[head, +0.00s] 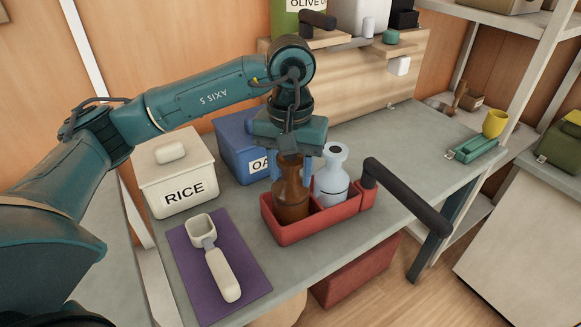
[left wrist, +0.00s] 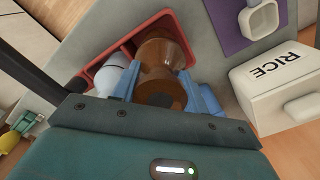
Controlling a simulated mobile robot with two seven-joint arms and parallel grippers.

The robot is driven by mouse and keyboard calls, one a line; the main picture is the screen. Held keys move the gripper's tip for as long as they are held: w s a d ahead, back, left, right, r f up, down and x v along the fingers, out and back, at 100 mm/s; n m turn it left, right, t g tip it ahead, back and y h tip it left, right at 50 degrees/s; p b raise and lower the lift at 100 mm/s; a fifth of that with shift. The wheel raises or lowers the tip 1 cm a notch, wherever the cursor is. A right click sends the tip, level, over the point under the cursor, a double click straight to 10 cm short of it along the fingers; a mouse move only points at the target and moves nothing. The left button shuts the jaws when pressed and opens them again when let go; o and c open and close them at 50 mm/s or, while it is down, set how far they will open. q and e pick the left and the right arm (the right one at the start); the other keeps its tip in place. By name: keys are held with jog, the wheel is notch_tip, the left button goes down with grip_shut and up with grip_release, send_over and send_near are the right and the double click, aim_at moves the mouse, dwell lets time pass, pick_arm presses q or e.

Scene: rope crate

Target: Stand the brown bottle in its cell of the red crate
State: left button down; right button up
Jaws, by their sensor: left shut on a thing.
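The brown bottle (head: 291,191) is upright with its lower part inside the left cell of the red crate (head: 315,227). My left gripper (head: 293,165) is above the crate, pointing down, shut on the bottle's neck. In the left wrist view the blue fingers sit on both sides of the brown bottle (left wrist: 160,58), and the red crate (left wrist: 118,50) surrounds its base. Whether the base touches the cell floor is hidden by the crate wall. My right gripper is not in view.
A pale blue bottle (head: 332,180) stands in the neighbouring cell. A dark handle (head: 408,198) sticks out right of the crate. A white RICE box (head: 178,175), a blue box (head: 238,142) and a scoop (head: 219,265) on a purple mat (head: 190,257) are to the left.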

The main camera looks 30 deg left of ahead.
pick_arm(q)
jog(key=shift+f+b, duration=0.7)
jog(key=shift+f, duration=0.05)
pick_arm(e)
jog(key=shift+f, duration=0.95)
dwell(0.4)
pick_arm(q)
jog(key=c, duration=0.7)
grip_release()
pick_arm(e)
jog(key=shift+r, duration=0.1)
pick_arm(q)
jog(key=shift+r, duration=0.35)
notch_tip(320, 180, up, 11)
jog(key=shift+r+p, duration=0.15)
jog(key=shift+p, duration=0.7)
jog(key=shift+r, duration=0.55)
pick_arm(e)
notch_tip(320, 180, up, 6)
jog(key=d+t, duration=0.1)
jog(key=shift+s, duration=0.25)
